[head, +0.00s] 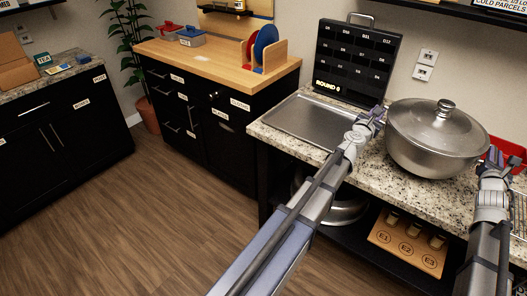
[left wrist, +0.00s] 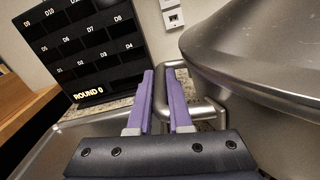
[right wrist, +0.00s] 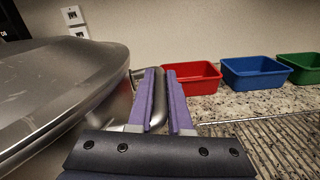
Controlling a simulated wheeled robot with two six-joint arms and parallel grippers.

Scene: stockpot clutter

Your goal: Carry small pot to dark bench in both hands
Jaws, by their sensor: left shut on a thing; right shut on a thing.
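A steel pot (head: 437,145) with a lid and knob appears to rest on the speckled granite counter (head: 385,180). My left gripper (head: 376,116) is shut on the pot's left handle; the left wrist view shows the looped handle (left wrist: 207,112) between the purple fingers. My right gripper (head: 494,160) is shut on the right handle (right wrist: 160,100), seen between its fingers in the right wrist view. The two dark-fronted benches are a wood-topped one (head: 190,58) at the back middle and a granite-topped one (head: 62,120) at far left.
A metal sink or tray (head: 310,122) and a black numbered board (head: 352,62) are left of the pot. Red (right wrist: 190,76), blue (right wrist: 255,72) and green (right wrist: 303,66) bins stand to its right. Another metal vessel (head: 342,212) sits on the lower shelf. The wooden floor (head: 130,210) is clear.

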